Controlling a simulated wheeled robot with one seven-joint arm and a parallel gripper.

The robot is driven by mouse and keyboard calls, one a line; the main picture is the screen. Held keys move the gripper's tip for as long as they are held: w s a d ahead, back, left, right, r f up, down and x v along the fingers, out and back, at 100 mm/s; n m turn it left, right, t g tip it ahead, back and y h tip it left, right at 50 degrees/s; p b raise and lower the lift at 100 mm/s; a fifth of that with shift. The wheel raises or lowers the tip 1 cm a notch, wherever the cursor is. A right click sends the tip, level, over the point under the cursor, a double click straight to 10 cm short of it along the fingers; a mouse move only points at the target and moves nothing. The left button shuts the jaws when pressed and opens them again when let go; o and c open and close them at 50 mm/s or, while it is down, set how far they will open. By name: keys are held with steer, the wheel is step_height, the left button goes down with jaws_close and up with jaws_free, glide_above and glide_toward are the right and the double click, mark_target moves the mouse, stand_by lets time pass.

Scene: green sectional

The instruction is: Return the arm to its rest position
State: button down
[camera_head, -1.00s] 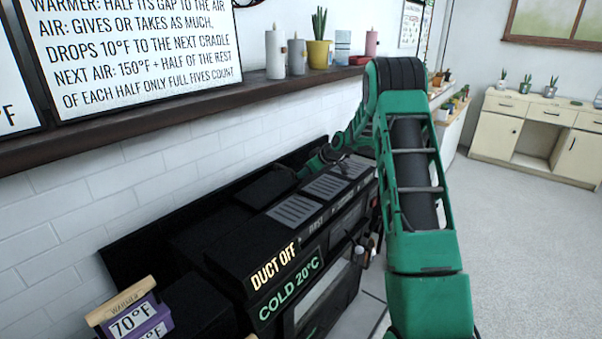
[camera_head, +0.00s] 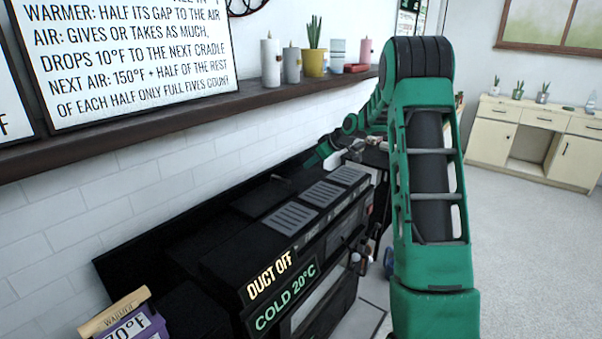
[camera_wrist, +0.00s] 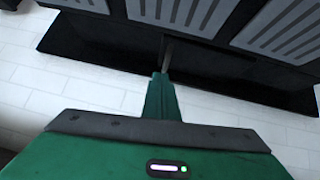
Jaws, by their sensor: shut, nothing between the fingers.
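My green arm rises at the right of the head view, bends at a black elbow and reaches away over the far end of a black machine (camera_head: 335,228). The end of the arm is small and partly hidden behind my own links in that view. In the wrist view my gripper (camera_wrist: 165,78) is shut and empty. Its fingertips show in front of the dark trough of the machine, with grey slatted grilles (camera_wrist: 180,12) above them and white tiles below. I cannot tell whether the fingertips touch anything.
A dark wall shelf (camera_head: 200,108) with candles, a yellow plant pot (camera_head: 314,63) and a sign (camera_head: 135,50) runs above the machine. Displays read "DUCT OFF" and "COLD 20°C". A cream cabinet (camera_head: 540,135) stands far right. Open floor (camera_head: 525,230) lies to the right.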

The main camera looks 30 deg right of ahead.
steer(key=shift+v, duration=1.25)
steer(key=shift+s, duration=0.1)
steer(key=s+a+m+g, duration=0.3)
steer(key=s+a+m, duration=0.1)
steer(key=s, duration=1.3)
steer(key=s+a+m+g+h, duration=0.1)
steer(key=s+a, duration=0.4)
steer(key=s, duration=1.3)
steer(key=s+a+m+g+h, duration=0.1)
steer(key=s+a+m+g, duration=0.3)
steer(key=s, duration=1.3)
steer(key=m, duration=0.2)
steer(key=shift+s+a+m+g, duration=0.15)
steer(key=shift+s+m+g, duration=0.15)
steer(key=shift+s, duration=0.1)
